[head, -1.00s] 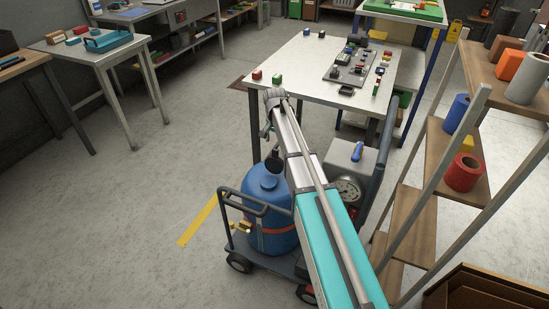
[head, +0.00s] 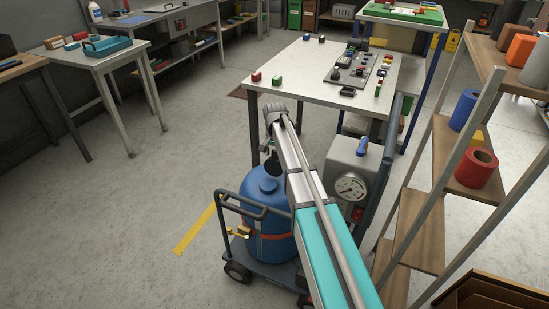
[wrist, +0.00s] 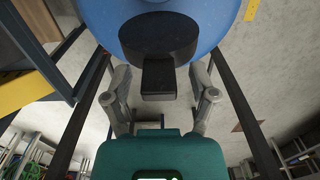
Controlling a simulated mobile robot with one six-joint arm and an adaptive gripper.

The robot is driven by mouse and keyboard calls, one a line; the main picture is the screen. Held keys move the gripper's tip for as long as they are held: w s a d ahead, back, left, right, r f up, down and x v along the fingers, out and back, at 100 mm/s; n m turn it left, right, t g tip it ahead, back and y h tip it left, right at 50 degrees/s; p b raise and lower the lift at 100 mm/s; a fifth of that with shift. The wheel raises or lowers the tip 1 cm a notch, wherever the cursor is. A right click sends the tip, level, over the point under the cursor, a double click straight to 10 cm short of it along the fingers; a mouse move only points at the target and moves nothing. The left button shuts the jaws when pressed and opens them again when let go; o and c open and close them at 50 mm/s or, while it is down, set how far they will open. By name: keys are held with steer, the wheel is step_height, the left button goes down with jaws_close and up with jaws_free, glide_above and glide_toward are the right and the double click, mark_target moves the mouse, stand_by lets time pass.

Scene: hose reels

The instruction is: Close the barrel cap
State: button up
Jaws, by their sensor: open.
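The blue barrel (head: 268,212) stands upright on a dark cart, strapped with an orange band. Its black cap (wrist: 160,37), a thick disc with a square tab (wrist: 158,80), shows against the barrel's blue top in the wrist view. In the head view only a small dark shape shows above the barrel's neck, so the cap's angle is hard to tell there. My gripper (wrist: 159,88) is open, with a grey finger on each side of the tab. I see no clear contact. In the head view my arm hides most of the gripper.
A grey gauge box (head: 352,177) stands right of the barrel, beside my arm. The cart's handle rail (head: 243,199) is at the barrel's front left. A white table (head: 300,75) stands behind. A shelf with rolls (head: 477,166) is on the right. Floor at left is clear.

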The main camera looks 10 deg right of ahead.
stand_by(0.3)
jaws_close()
steer(key=shift+a, duration=0.15)
steer(key=shift+s, duration=0.1)
